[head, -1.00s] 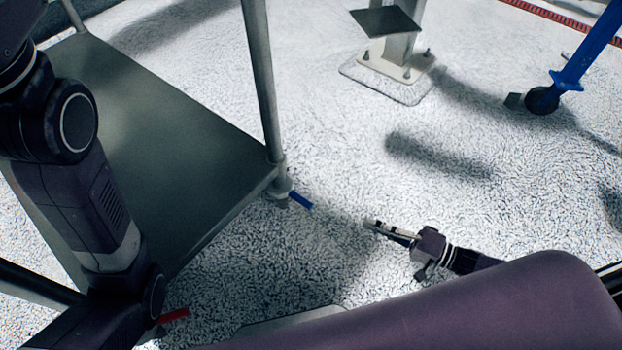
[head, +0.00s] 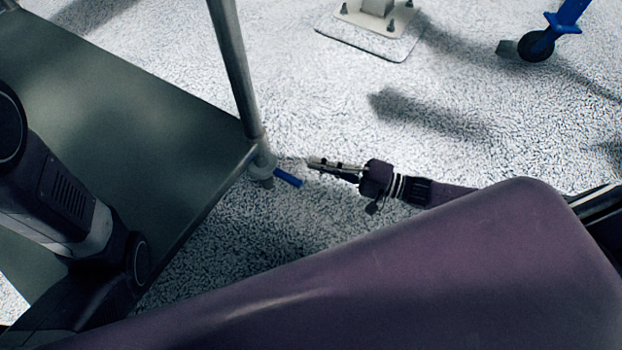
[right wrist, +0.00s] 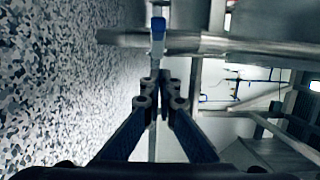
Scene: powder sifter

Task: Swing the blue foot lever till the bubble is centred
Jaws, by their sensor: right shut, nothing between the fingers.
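The blue foot lever (head: 288,178) sticks out from the foot of the table leg, low over the floor. It also shows in the right wrist view (right wrist: 158,30), straight ahead of the fingertips. My right gripper (head: 314,163) is shut and empty. In the head view its tips are just right of the lever's free end and slightly above it in the picture, with a small gap apparent. In the right wrist view the shut fingers (right wrist: 160,85) point at the lever; I cannot tell whether they touch. The bubble is not in view. My left gripper is not in view.
The grey lower shelf (head: 120,120) and metal leg (head: 232,75) stand left of the lever. A bolted post base (head: 375,30) is at the top, and a blue leg with a caster (head: 537,46) at top right. Speckled floor between them is clear.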

